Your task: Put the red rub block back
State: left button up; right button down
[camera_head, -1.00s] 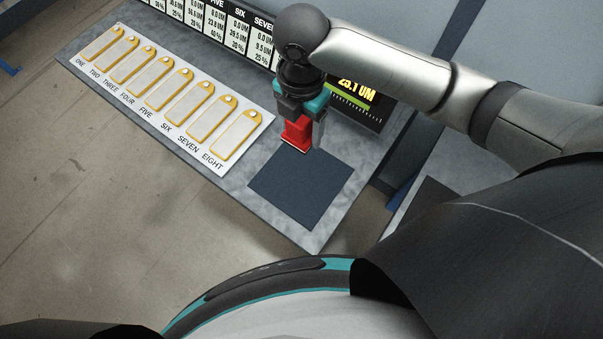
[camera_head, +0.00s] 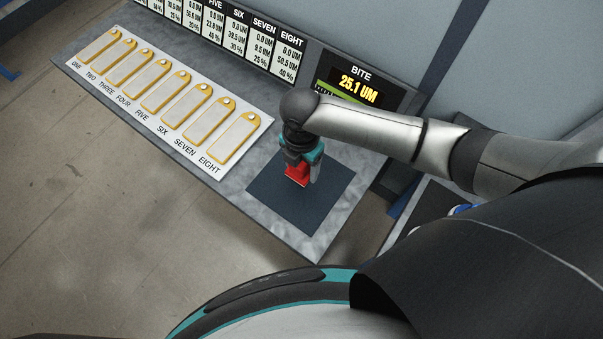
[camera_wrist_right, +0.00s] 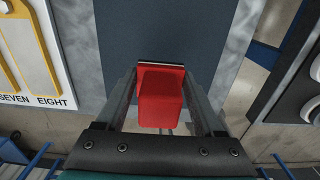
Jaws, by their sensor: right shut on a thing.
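The red rub block (camera_head: 297,174) is in my right gripper (camera_head: 304,176), over the dark blue square mat (camera_head: 287,212) on the grey bench. In the right wrist view the red block (camera_wrist_right: 160,98) sits between the two fingers of the right gripper (camera_wrist_right: 163,92), with the dark mat (camera_wrist_right: 160,30) beyond it. I cannot tell whether the block touches the mat. My left gripper is not in view.
A white board (camera_head: 257,124) with several yellow-framed tags, labelled ONE to EIGHT, lies left of the mat. A display (camera_head: 358,88) reading BITE 25.1 UM stands behind. A row of printed cards (camera_head: 237,32) runs along the back.

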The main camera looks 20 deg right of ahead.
aim_at(302, 176)
notch_tip(302, 176, down, 3)
jog(key=shift+b, duration=0.4)
jog(key=shift+f+p, duration=0.35)
jog(key=shift+f, duration=0.2)
jog(key=shift+f, duration=0.3)
grip_release()
